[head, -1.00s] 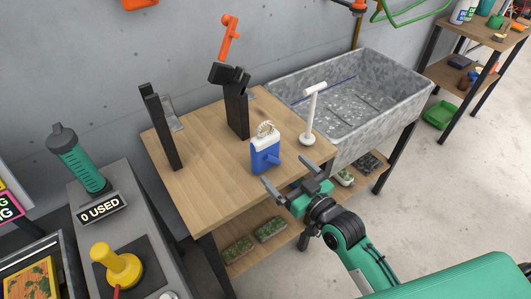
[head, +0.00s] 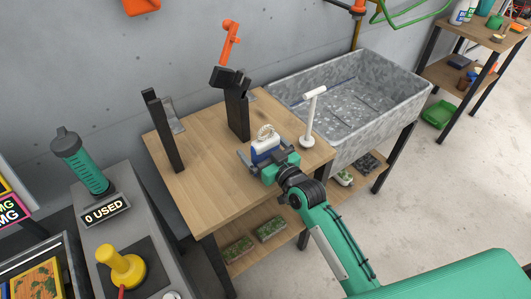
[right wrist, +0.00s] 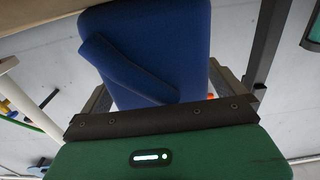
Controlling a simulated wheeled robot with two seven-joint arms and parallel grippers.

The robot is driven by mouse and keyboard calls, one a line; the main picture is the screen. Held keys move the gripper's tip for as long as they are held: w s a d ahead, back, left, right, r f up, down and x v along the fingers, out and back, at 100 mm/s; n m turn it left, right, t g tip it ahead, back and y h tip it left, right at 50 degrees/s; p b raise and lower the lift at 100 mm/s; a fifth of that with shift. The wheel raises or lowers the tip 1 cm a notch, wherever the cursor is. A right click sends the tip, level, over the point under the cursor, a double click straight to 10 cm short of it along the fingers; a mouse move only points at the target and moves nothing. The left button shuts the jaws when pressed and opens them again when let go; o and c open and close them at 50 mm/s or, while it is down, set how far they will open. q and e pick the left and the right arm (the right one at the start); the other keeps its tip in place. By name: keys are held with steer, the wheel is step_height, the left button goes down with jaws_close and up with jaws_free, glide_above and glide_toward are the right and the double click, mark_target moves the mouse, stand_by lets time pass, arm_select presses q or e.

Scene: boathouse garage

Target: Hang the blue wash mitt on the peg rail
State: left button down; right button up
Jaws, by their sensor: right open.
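The blue wash mitt (head: 264,149) stands upright on the wooden bench, with a white cuff and a pale loop on top. My right gripper (head: 268,158) is open around its lower part, one finger on each side. In the right wrist view the mitt (right wrist: 165,40) fills the space between the fingers, its thumb slanting across the front. I cannot tell whether the fingers touch it. No part in view is clearly the peg rail. My left gripper is not in view.
The wooden bench (head: 195,185) holds two black posts (head: 163,130) (head: 237,110) and a white T-shaped stand (head: 310,120) close behind the mitt. A galvanized sink (head: 375,110) adjoins on the right. A grey cabinet with a green bottle (head: 80,160) stands at left. The bench's front left is clear.

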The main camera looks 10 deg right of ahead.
steer(key=c, duration=0.9)
steer(key=shift+r, duration=0.1)
step_height(320, 180, up, 20)
stand_by(0.4)
steer(key=shift+o, duration=1)
steer(key=c, duration=0.3)
